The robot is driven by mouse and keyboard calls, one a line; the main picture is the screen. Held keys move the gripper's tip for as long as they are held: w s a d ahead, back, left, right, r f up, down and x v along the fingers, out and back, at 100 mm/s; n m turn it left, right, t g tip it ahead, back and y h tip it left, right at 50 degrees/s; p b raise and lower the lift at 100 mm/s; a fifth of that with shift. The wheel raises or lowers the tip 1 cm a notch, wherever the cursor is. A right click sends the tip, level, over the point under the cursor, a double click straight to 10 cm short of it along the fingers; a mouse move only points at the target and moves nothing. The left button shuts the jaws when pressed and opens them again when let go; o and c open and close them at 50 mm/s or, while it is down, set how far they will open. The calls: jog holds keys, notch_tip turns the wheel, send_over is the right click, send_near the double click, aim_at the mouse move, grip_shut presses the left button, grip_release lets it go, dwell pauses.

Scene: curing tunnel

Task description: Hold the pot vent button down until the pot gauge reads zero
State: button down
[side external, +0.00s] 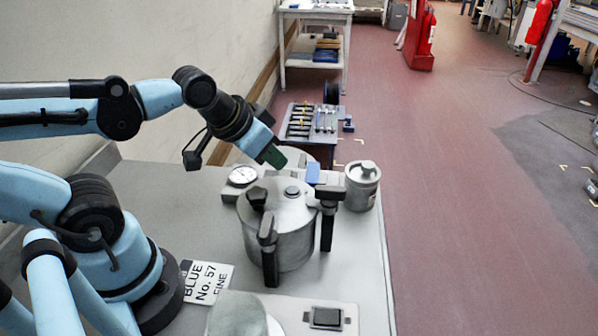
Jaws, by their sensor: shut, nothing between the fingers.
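The metal pot (281,235) stands upright on the grey bench, with black clamps and handles around its lid. A small round dark-topped button (292,191) sits on the lid; I take it for the vent button. A round white gauge (243,175) is just behind the pot on the left; its needle is too small to read. My gripper (274,158), with green fingertips, is shut and empty. It hangs above and behind the pot, up and left of the button, and appears apart from it.
A sign (207,282) lies at the left. A plate with a black square pad (327,318) and a grey rounded object (236,314) are in front. A tool rack (312,122) stands beyond the bench.

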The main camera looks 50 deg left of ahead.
aim_at(287, 189)
dwell(0.9)
jog(key=d+r+n+h, duration=0.2)
jog(key=d+r+h, duration=0.2)
jog(key=r, duration=0.4)
jog(key=shift+r+t+h, duration=0.25)
jog(key=shift+t+h, duration=0.05)
jog(key=shift+h, duration=0.2)
jog(key=shift+f, duration=4.45)
jog(key=shift+f, duration=0.4)
jog(key=shift+f, duration=0.35)
dwell(0.6)
